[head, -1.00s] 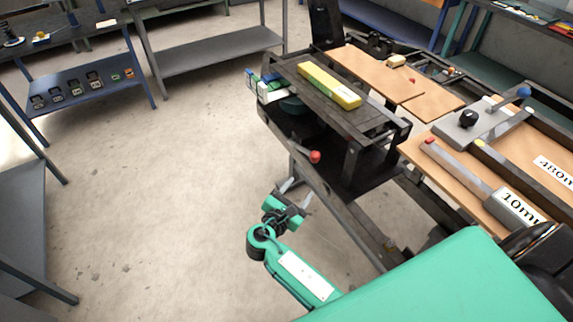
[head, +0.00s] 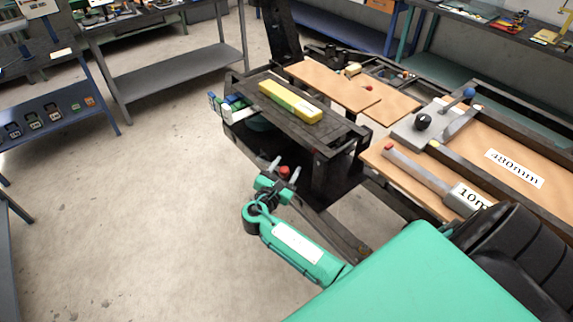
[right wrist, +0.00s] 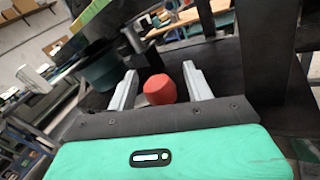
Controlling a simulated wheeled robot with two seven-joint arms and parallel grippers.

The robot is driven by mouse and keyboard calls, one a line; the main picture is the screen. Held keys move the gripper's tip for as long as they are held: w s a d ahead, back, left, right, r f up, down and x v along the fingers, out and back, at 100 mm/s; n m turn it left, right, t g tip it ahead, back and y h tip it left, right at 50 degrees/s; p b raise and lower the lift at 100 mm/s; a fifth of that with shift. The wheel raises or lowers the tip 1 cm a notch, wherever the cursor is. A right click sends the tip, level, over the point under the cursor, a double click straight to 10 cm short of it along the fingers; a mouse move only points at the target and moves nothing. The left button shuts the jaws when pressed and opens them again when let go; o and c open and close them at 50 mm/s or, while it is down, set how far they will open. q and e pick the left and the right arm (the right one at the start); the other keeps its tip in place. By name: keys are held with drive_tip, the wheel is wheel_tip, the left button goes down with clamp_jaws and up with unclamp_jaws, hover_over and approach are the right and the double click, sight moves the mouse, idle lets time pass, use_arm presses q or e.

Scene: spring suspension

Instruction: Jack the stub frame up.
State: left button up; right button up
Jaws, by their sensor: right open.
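A red knob (head: 284,171) shows at the near lower side of a dark metal frame (head: 318,135). The frame carries a yellow-green bar (head: 290,102) on its top. My right gripper (head: 285,168) is open, with one finger on each side of the knob in the picture. In the right wrist view the red knob (right wrist: 159,90) appears between the two grey fingers (right wrist: 160,85), with a gap on both sides. I cannot tell whether it is fully between the fingertips or slightly beyond them. The knob's mounting is mostly hidden. My left gripper is not in view.
Right of the frame is a bench with brown boards (head: 520,145), a grey block with a black knob (head: 423,122) and a label reading 480mm. Green, blue and white pieces (head: 228,106) sit at the frame's left end. Grey shelves (head: 165,75) stand behind. The floor at left is clear.

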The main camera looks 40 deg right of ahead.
drive_tip(key=shift+w+d, duration=0.2)
drive_tip(key=shift+d, duration=0.15)
drive_tip(key=shift+c, duration=0.4)
clamp_jaws()
